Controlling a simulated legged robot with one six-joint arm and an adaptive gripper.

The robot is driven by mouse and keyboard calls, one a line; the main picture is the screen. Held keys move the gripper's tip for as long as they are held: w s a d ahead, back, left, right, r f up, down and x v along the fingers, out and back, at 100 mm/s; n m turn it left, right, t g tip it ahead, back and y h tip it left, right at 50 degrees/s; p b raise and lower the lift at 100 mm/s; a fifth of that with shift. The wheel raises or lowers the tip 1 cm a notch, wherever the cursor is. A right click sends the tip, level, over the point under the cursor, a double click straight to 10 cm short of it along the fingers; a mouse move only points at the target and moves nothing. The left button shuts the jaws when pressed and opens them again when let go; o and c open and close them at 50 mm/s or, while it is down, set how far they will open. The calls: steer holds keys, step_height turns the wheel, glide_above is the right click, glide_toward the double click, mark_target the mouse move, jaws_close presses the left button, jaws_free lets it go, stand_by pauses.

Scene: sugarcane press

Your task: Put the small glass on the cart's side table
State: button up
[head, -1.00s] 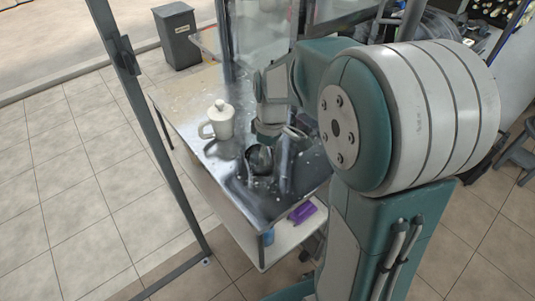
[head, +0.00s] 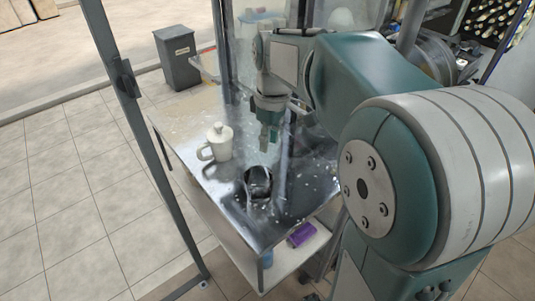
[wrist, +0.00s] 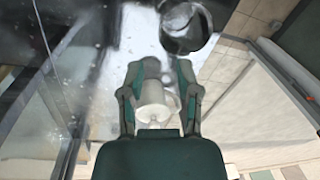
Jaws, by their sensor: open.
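A small dark-looking glass (head: 258,183) stands on the speckled metal table (head: 287,205), near its front end. It also shows in the wrist view (wrist: 187,27) near the top, beyond my fingertips. My gripper (head: 270,140) is open, pointing down above the table. It is above and behind the glass, apart from it. In the wrist view my gripper (wrist: 160,78) has its two fingers spread, with a white object, seemingly the lidded mug, showing between them. In the head view nothing is held, and the mug stands apart to the left.
A white lidded mug (head: 219,143) stands on the table, left of and behind the glass. A metal frame post (head: 145,145) rises on the left. A purple item (head: 302,235) lies on the lower shelf. A grey bin (head: 178,58) stands behind. Glass panels border the table's back.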

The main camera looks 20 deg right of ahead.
steer(key=s+a+m+t, duration=0.1)
steer(key=s+m+t, duration=0.2)
steer(key=s, duration=0.5)
steer(key=s+a+m+t+h, duration=0.1)
steer(key=s+a+m+t, duration=0.1)
steer(key=s, duration=0.6)
steer(key=shift+s+a+m+t, duration=0.25)
steer(key=shift+m+t, duration=0.45)
steer(key=shift+m, duration=0.4)
